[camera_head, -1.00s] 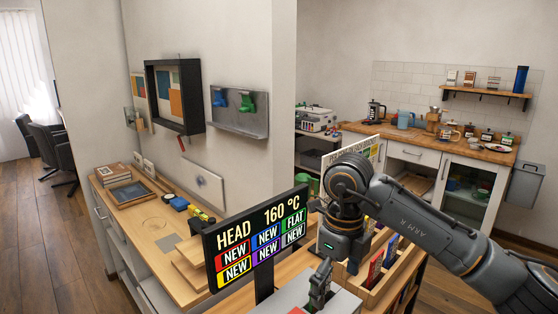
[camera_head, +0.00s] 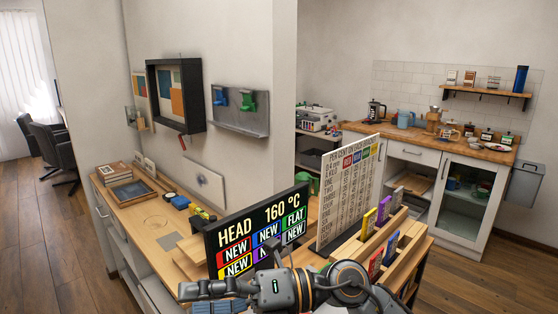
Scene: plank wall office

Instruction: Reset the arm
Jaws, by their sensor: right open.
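My right arm and gripper (camera_head: 218,288) are low at the bottom of the head view, in front of the black display sign (camera_head: 235,240). The arm is folded close to the camera, and its dark wrist carries a small lit green mark. The gripper points left and is open; I see nothing held in it. The arm hides the lower edge of the sign and part of the bench behind it. My left gripper is not in view.
A white printed board (camera_head: 345,195) stands right of the sign. A wooden rack (camera_head: 350,240) with coloured cards is beside it. A wooden side bench (camera_head: 150,220) runs along the wall at left. The kitchen counter (camera_head: 430,143) is at the back right.

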